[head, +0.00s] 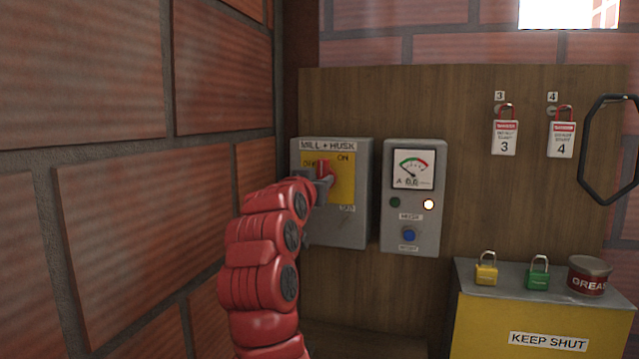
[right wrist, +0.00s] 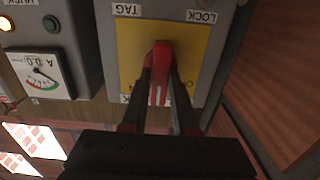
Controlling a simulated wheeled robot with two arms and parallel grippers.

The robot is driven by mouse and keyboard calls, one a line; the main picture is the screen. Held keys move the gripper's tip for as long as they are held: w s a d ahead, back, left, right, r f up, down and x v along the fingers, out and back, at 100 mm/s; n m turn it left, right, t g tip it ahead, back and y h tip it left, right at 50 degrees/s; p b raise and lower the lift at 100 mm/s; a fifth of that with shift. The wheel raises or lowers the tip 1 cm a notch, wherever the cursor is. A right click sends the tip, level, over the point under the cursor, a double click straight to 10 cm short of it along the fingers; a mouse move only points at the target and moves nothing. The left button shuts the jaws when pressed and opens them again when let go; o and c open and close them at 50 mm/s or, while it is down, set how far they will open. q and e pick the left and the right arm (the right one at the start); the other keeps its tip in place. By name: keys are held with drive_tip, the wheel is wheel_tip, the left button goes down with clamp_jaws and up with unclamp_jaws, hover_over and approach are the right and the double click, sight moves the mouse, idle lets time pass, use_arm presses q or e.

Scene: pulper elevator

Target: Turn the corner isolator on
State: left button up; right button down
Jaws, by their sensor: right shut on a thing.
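The corner isolator is a grey box (head: 345,228) labelled MILL + HUSK, mounted on a wooden board beside the brick corner. It has a yellow plate (head: 345,185) with ON at upper right; the OFF mark at upper left is partly covered. A red handle (head: 323,167) stands out from the plate. My right gripper (head: 322,184) is shut on this handle. In the right wrist view, which is upside down, the fingers (right wrist: 161,78) sit either side of the red handle (right wrist: 162,55), which looks upright. My left gripper is out of view.
A grey meter box (head: 411,235) is just right; its needle gauge reads 0.0, one lamp (head: 428,204) glows. Tags 3 (head: 504,137) and 4 (head: 562,139) hang on the board. A yellow cabinet (head: 480,322) carries two padlocks and a grease tin (head: 589,276).

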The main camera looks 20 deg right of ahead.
drive_tip(key=shift+f, duration=0.1)
drive_tip(key=c, duration=0.7)
unclamp_jaws()
drive_tip(key=shift+s+a, duration=0.1)
drive_tip(key=b+v, duration=0.1)
drive_tip(key=v, duration=1.6)
drive_tip(key=shift+s+a+b, duration=0.1)
drive_tip(key=shift+b, duration=0.2)
